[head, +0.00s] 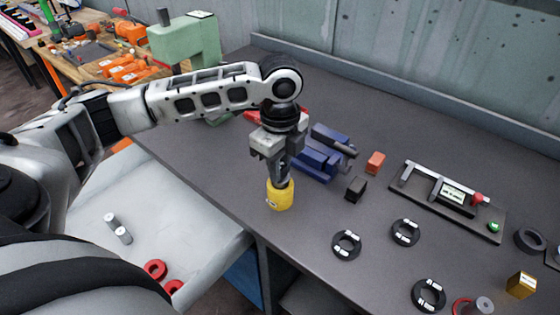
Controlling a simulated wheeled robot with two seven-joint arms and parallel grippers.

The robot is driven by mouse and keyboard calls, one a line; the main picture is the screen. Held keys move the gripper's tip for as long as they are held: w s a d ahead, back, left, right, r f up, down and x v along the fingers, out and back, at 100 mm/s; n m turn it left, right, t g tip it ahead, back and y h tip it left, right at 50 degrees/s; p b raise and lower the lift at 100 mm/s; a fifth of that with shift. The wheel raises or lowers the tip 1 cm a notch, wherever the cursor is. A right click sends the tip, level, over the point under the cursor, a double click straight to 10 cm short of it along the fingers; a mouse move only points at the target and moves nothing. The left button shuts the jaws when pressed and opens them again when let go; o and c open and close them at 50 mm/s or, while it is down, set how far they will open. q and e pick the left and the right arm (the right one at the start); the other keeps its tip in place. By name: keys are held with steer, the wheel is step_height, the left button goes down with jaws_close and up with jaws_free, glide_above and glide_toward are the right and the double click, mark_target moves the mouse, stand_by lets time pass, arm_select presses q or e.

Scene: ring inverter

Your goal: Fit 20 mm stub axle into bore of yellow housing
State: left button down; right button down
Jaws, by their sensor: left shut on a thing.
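The yellow housing (280,198) is a short upright cylinder with a small pale mark on its side, near the front edge of the dark bench. My left gripper (280,182) points straight down over it, with its dark fingertips at the top of the housing. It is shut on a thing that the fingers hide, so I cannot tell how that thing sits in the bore. Two grey stub axles (117,228) lie on the pale surface at left. Another grey cylinder (484,305) is at the bottom right. My right gripper is not in view.
Behind the gripper is a blue vise (325,155); a dark block (356,188) and an orange block (375,162) lie nearby. Several black rings (346,244), a caliper stand (450,200) and a gold block (521,285) are at right. Red rings (155,269) lie at lower left.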

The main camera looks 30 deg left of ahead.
arm_select(q)
steer(key=shift+f, duration=0.75)
steer(key=c, duration=1.2)
jaws_free()
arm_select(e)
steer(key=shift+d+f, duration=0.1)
arm_select(q)
step_height(320, 180, up, 3)
steer(key=shift+r, duration=0.1)
step_height(320, 180, up, 13)
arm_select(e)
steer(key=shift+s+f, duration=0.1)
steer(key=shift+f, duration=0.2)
arm_select(q)
steer(key=shift+f, duration=0.2)
